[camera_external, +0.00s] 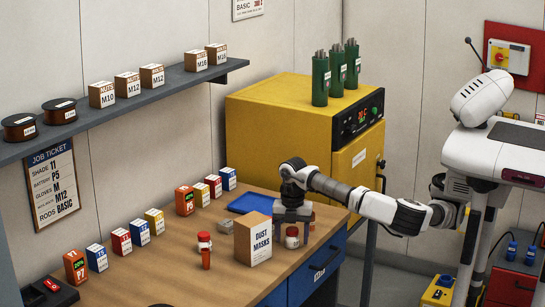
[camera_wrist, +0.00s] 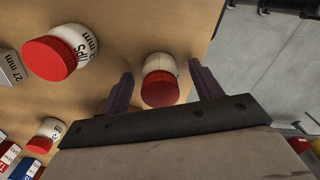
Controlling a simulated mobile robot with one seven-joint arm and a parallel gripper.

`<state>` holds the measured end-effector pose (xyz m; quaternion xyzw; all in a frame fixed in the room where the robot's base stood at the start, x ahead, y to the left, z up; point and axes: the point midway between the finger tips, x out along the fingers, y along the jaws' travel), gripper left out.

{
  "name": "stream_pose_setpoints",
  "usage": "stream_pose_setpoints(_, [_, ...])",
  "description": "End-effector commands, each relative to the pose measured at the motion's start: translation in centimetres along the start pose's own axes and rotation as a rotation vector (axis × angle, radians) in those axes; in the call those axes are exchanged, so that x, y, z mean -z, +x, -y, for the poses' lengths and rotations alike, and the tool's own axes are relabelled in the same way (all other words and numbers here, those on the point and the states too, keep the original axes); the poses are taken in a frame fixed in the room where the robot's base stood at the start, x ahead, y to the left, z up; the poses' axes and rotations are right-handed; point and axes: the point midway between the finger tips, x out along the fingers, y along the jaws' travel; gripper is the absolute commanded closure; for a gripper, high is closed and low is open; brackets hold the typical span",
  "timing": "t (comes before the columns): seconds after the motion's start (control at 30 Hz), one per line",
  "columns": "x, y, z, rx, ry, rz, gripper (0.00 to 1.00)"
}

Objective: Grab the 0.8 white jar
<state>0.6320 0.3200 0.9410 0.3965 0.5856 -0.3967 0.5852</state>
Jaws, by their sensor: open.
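A white jar with a red lid (camera_wrist: 160,90) sits between the two fingers of my gripper (camera_wrist: 161,70) in the wrist view. The fingers are open, one on each side, with visible gaps; its number cannot be read. In the external view my gripper (camera_external: 292,212) points down over the table, just above a red-lidded white jar (camera_external: 292,240). A second red-lidded white jar (camera_wrist: 62,52), marked "TIPS" and a size ending in "2 mm", lies left of my fingers. A third similar jar (camera_wrist: 40,134) shows at lower left, its size unreadable.
A dust masks box (camera_external: 253,240) stands close left of my gripper on the wooden table (camera_external: 170,255). A blue tray (camera_external: 250,202) lies behind it. Small boxes line the wall side. A yellow cabinet (camera_external: 275,120) with green cylinders stands behind. The table edge is close on the right.

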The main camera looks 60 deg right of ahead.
Motion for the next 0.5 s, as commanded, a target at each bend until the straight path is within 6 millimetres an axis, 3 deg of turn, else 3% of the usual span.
stream_pose_setpoints(0.03, [0.0,0.75,0.01,0.0,0.0,0.0,0.36])
stream_pose_setpoints(0.27, [0.0,0.65,0.01,-0.001,0.0,0.0,0.36])
stream_pose_setpoints(0.5, [0.0,0.65,0.01,0.0,0.0,0.0,0.64])
